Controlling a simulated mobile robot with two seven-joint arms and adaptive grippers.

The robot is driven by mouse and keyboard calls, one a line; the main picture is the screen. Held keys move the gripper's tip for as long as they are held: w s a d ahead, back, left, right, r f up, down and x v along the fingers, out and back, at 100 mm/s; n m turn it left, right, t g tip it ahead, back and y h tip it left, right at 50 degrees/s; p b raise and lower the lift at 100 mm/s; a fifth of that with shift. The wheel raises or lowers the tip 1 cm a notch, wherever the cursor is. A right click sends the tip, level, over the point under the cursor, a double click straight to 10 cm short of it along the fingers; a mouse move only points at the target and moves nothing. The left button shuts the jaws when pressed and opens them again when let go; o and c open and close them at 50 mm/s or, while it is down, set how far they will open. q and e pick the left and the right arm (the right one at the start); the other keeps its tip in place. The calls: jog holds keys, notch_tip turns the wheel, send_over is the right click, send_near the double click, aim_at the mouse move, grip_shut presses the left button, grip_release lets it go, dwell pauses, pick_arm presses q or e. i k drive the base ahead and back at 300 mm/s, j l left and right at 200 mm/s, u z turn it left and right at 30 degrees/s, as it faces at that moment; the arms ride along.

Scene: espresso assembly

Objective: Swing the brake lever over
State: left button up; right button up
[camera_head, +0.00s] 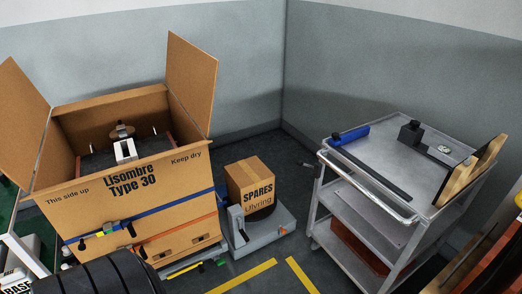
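No part that I can name for certain as the brake lever stands out. A small dark piece (322,156) sits at the left end of the grey cart's push bar, too small to make out. Neither of my grippers is in view.
The open carton (125,185) marked Lisombre Type 30 stands at left with a machine inside. A SPARES box (249,182) sits on a low grey unit (268,230). A black ribbed object (110,276) fills the bottom left. Yellow-lined floor (272,272) lies between carton and cart.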

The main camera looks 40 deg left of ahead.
aim_at(299, 162)
jog(key=u, duration=1.15)
